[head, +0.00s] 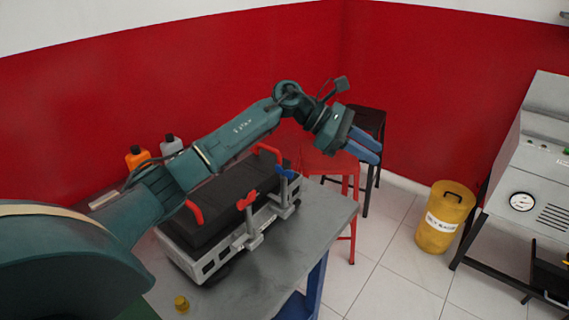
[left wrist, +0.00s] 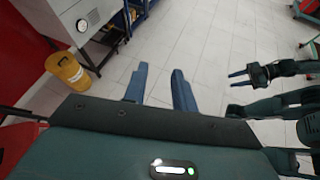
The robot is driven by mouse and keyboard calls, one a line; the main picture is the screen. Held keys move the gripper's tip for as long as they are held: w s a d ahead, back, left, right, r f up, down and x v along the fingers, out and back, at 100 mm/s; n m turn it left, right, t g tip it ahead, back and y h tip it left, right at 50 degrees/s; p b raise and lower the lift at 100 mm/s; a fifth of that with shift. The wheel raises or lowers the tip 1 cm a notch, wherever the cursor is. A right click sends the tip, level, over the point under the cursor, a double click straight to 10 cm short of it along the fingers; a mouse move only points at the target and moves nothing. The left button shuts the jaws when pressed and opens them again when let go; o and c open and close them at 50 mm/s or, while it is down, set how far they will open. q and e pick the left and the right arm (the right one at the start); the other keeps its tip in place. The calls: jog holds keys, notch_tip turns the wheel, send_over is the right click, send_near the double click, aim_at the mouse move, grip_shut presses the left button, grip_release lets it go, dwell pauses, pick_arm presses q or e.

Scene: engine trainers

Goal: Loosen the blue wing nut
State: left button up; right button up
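The blue wing nut (head: 285,172) sits on a grey clamp post at the right end of the engine trainer's battery holder in the head view. A red wing nut (head: 246,201) sits on a similar post nearer to me. My left gripper (head: 371,149) is up beyond the table's right edge, to the right of the blue wing nut and apart from it. In the left wrist view its two blue fingers (left wrist: 160,85) are spread with nothing between them. My right gripper (left wrist: 238,78) shows small at the right of that view, away from the trainer; its finger gap is unclear.
The black battery (head: 225,205) with red handles lies in the holder on the grey table (head: 330,205). Orange (head: 138,158) and grey bottles stand behind. A red stool (head: 335,165), dark stool, yellow bin (head: 445,218) and grey machine (head: 530,185) stand beyond the table.

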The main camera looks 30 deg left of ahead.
pick_arm(q)
jog(key=a+r+m+g+y, duration=0.2)
jog(key=a+y, duration=0.3)
jog(key=a, duration=0.6)
jog(key=g+y, duration=0.2)
jog(key=y, duration=0.1)
send_near(286, 169)
jog(key=shift+m, duration=0.3)
jog(key=p+x, duration=0.1)
jog(key=x, duration=0.7)
jog(key=shift+d+f, duration=0.1)
jog(key=shift+f, duration=0.25)
grip_shut()
